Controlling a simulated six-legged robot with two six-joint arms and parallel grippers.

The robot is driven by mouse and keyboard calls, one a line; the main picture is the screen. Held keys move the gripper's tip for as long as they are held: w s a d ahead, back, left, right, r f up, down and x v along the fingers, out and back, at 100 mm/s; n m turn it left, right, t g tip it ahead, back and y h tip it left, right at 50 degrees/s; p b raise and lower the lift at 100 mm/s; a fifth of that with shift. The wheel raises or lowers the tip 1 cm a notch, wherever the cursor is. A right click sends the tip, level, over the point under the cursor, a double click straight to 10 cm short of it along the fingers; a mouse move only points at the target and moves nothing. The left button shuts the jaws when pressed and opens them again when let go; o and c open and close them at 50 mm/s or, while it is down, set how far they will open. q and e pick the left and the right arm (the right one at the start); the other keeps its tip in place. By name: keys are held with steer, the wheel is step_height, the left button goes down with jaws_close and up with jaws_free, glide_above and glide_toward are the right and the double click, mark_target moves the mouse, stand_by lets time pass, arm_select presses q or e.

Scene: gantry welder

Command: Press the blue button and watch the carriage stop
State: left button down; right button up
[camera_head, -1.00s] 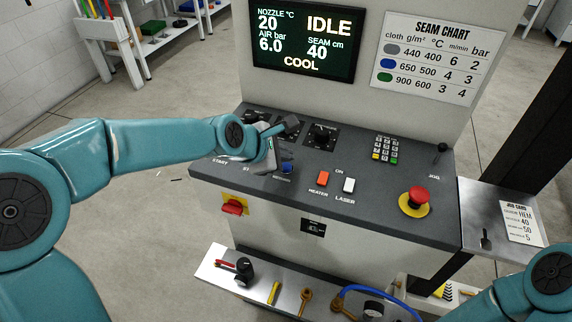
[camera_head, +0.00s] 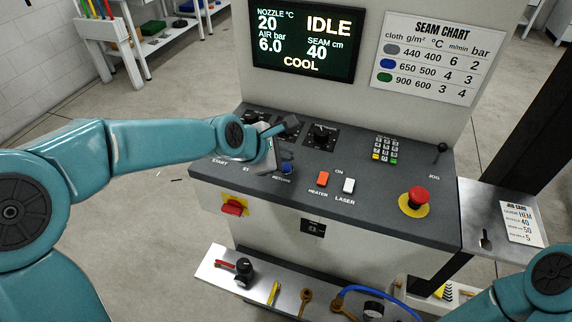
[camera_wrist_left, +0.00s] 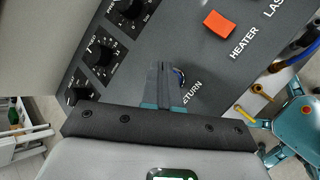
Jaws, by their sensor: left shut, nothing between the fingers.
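The blue button (camera_head: 287,168), labelled RETURN, is on the sloping console (camera_head: 400,185). In the left wrist view the blue button (camera_wrist_left: 179,77) is partly hidden by my fingers. My left gripper (camera_head: 272,162) is shut and empty, pointing down at the console just left of the button in the head view. The shut fingers (camera_wrist_left: 163,72) are beside the button; I cannot tell whether they touch it or the panel. The display (camera_head: 305,40) reads IDLE and COOL. I do not make out the carriage. My right arm shows at the lower right, its gripper out of view.
An orange HEATER switch (camera_head: 323,177) and a white LASER switch (camera_head: 349,185) are right of the button. Black knobs (camera_head: 322,134) stand behind it. A red emergency stop (camera_head: 417,195) is at the right, and a red rotary switch (camera_head: 233,207) is on the front.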

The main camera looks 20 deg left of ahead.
stand_by(0.4)
arm_select(q)
steer(key=shift+f, duration=0.45)
